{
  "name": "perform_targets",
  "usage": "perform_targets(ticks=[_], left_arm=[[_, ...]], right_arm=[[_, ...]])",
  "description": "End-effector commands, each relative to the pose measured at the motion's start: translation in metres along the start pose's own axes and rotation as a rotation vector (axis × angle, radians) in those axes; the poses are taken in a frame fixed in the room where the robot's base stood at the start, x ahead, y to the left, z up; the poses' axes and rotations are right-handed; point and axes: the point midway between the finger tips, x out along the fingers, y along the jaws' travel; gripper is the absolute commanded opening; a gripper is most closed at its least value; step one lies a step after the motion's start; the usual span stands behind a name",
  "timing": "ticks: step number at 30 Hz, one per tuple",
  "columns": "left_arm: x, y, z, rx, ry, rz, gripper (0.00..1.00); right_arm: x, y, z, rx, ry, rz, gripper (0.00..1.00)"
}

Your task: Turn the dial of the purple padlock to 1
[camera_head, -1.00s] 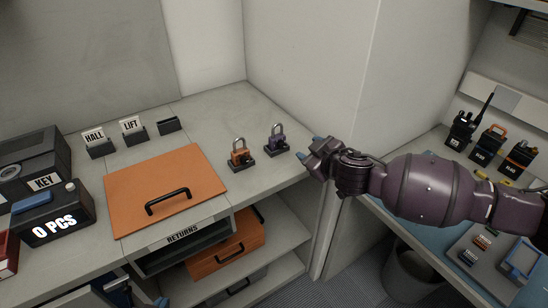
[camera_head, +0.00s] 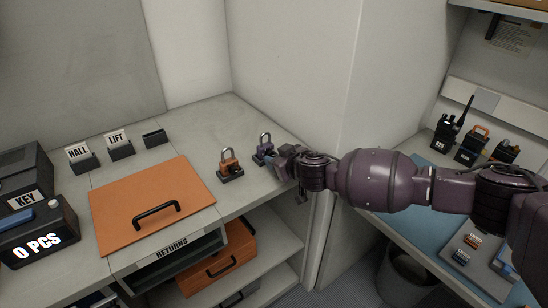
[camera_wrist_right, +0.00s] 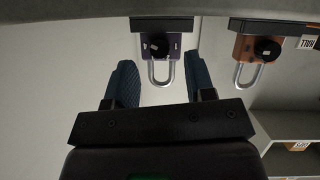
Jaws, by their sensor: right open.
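The purple padlock (camera_head: 264,146) stands upright on a small black base on the counter, its lower part partly hidden by my right gripper (camera_head: 272,158). In the right wrist view, which is upside down, the purple padlock (camera_wrist_right: 157,46) shows its dark round dial and its shackle. My right gripper (camera_wrist_right: 160,85) is open, its two blue fingers apart on either side of the shackle in the picture. I see no contact. The dial's reading is too small to tell. An orange padlock (camera_head: 229,163) stands to the left on its own base. My left gripper is out of view.
An orange panel (camera_head: 110,200) with a black handle lies left of the padlocks. The HALL holder (camera_head: 83,158) and LIFT holder (camera_head: 119,146) stand behind it. A white wall (camera_head: 290,70) rises behind the purple padlock. Radios (camera_head: 470,148) stand on the right-hand counter.

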Motion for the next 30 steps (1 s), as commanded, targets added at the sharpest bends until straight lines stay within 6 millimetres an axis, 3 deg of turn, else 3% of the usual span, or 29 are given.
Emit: perform_targets(ticks=[6, 19, 28, 30], left_arm=[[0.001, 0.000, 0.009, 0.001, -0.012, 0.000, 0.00], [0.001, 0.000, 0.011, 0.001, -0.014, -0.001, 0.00], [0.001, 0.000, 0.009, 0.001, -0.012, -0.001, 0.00], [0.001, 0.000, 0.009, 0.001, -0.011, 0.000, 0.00]], right_arm=[[0.020, -0.001, 0.001, 0.000, 0.000, 0.000, 0.50], [0.025, 0.000, 0.000, -0.001, 0.000, 0.001, 0.50], [0.025, 0.000, 0.000, -0.001, 0.000, 0.001, 0.04], [0.025, 0.000, 0.000, -0.001, 0.000, 0.001, 0.00]])
